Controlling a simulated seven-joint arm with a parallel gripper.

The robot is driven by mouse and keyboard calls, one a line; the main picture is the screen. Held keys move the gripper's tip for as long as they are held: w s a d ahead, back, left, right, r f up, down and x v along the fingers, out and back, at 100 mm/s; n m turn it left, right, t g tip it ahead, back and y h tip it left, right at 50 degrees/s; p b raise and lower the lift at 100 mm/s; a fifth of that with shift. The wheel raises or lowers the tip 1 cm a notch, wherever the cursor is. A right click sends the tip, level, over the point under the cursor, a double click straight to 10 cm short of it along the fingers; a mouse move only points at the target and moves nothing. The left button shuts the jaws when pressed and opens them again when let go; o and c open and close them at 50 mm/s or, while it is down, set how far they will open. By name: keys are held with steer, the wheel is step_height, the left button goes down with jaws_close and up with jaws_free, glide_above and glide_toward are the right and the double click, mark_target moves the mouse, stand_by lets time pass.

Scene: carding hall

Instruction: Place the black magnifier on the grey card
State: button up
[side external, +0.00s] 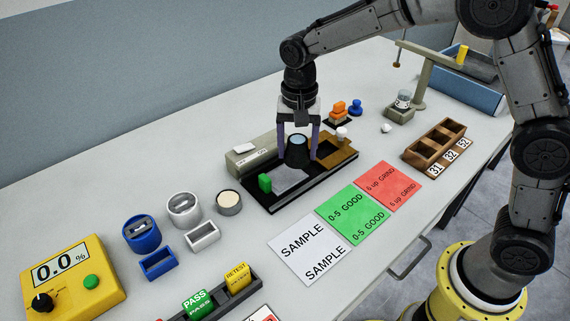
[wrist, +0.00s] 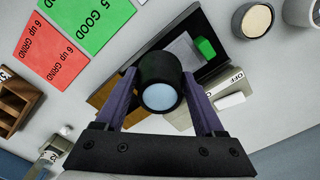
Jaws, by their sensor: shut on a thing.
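The black magnifier (side external: 297,155) has a pale blue lens on top and is upright between the fingers of my gripper (side external: 298,158). In the wrist view, my gripper (wrist: 160,76) is shut on the magnifier (wrist: 160,69), one purple finger on each side. It is over the black tray (side external: 277,206), near the grey card (side external: 293,182) and a brown panel (side external: 334,154). The grey card also shows in the wrist view (wrist: 183,47), partly hidden by the magnifier. I cannot tell whether the magnifier touches anything below.
A green block (side external: 265,183) stands at the tray's left end, by the card. A grey box with a white switch (side external: 244,149) runs behind the tray. White SAMPLE (side external: 309,249), green (side external: 353,213) and red (side external: 389,185) cards lie in front. A wooden rack (side external: 436,143) stands right.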

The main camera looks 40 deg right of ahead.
mark_target(285, 176)
steer(key=w+f, duration=0.1)
steer(key=f, duration=0.1)
steer(key=w+f, duration=0.1)
steer(key=w, duration=0.1)
steer(key=shift+a+f, duration=0.4)
steer(key=shift+w+f, duration=0.1)
steer(key=shift+f, duration=1.5)
steer(key=o, duration=1.4)
steer(key=shift+f, duration=0.15)
